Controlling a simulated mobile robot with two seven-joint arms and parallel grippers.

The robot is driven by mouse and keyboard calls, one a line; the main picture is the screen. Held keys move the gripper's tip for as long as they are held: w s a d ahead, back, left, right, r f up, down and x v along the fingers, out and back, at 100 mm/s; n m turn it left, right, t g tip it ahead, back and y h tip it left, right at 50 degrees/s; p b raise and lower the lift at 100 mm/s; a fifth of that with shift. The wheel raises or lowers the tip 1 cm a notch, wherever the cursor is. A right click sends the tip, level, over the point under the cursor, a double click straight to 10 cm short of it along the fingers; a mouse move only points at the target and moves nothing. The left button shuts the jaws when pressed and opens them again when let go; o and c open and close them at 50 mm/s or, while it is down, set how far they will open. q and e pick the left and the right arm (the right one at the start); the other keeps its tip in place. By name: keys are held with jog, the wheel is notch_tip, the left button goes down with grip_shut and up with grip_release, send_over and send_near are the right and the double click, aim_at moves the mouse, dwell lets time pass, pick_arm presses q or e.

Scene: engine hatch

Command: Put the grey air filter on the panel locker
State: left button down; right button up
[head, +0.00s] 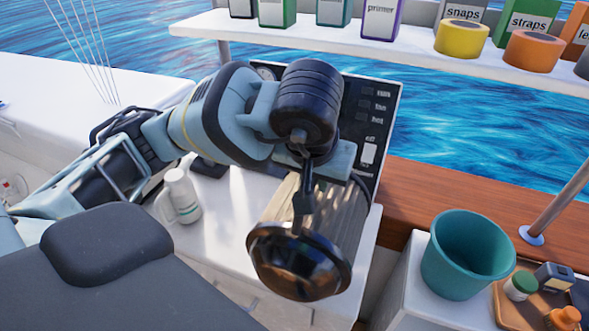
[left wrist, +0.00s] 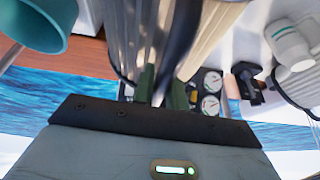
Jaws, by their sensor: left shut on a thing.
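The air filter (head: 345,215) is a pleated grey-beige cylinder with a glossy dark end cap facing me. My left gripper (head: 306,190) is shut on it and holds it tilted, in front of the dark gauge panel. In the left wrist view the filter's pleats (left wrist: 130,35) fill the top middle, by the gripper fingers (left wrist: 160,88). The white panel locker (head: 225,225) lies below and behind the filter, its top partly hidden by my arm and the filter. I cannot tell whether the filter touches it. My right gripper is not in view.
A white bottle (head: 179,196) stands on the locker, left of the filter. The switch panel (head: 378,125) rises behind. A teal bucket (head: 465,258) and an orange tray (head: 508,303) are at right. A shelf (head: 350,38) with boxes and tape rolls hangs above.

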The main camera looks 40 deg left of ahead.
pick_arm(q)
jog(key=w+a, duration=0.1)
jog(key=a, duration=0.1)
jog(key=w+a, duration=0.1)
jog(key=a, duration=0.1)
jog(key=w+a, duration=0.2)
jog(key=shift+a+f, duration=0.2)
jog(key=shift+a, duration=0.05)
jog(key=shift+w+a, duration=0.2)
jog(key=shift+a, duration=0.05)
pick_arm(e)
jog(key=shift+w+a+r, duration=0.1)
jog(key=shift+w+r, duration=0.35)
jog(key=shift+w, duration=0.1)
pick_arm(q)
jog(key=shift+w+a+f, duration=0.1)
jog(key=shift+w+a, duration=0.15)
jog(key=shift+a, duration=0.2)
jog(key=shift+a+f+p, duration=0.15)
jog(key=shift+f+p, duration=0.05)
jog(key=shift+p, duration=0.1)
jog(key=shift+f, duration=1.55)
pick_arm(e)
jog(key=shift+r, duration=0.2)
pick_arm(q)
jog(key=shift+f, duration=0.15)
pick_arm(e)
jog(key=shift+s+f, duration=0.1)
